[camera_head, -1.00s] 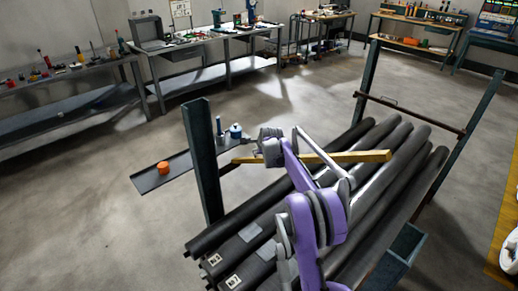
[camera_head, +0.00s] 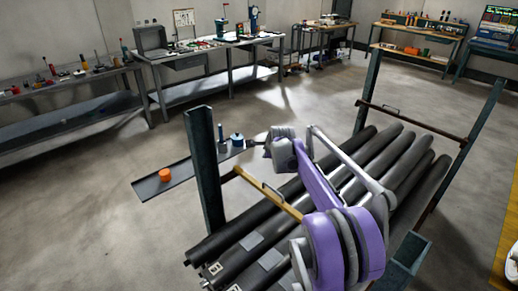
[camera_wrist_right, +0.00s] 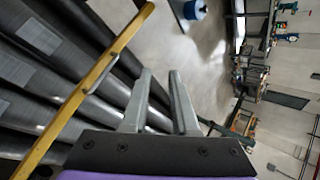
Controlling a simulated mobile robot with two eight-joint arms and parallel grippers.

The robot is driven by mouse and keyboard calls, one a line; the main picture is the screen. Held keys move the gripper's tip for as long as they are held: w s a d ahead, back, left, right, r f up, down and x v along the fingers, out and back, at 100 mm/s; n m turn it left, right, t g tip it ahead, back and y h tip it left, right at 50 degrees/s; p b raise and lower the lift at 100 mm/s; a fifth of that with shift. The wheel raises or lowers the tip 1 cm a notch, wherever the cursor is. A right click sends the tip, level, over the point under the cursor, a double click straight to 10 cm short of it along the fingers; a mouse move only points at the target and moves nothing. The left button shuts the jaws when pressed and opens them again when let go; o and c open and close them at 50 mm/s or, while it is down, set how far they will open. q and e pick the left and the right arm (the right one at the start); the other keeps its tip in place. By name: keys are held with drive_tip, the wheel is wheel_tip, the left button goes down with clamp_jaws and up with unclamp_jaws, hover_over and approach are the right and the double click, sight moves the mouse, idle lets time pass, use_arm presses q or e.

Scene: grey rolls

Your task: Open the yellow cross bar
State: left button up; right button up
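The yellow cross bar (camera_head: 262,190) runs from the dark green left post (camera_head: 204,165) toward the lower right, above the grey rolls (camera_head: 385,165). Its near part is hidden behind my purple right arm. A small handle shows on it. In the right wrist view the bar (camera_wrist_right: 95,75) crosses diagonally at the left, apart from the fingers. My right gripper (camera_head: 258,143) is just beyond the bar, near the left post. In the wrist view its two fingers (camera_wrist_right: 160,76) are spread with nothing between them. My left gripper is not in view.
A brown bar (camera_head: 412,117) spans the far posts. Workbenches (camera_head: 215,75) line the wall.

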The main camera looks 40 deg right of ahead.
drive_tip(key=shift+a, duration=0.1)
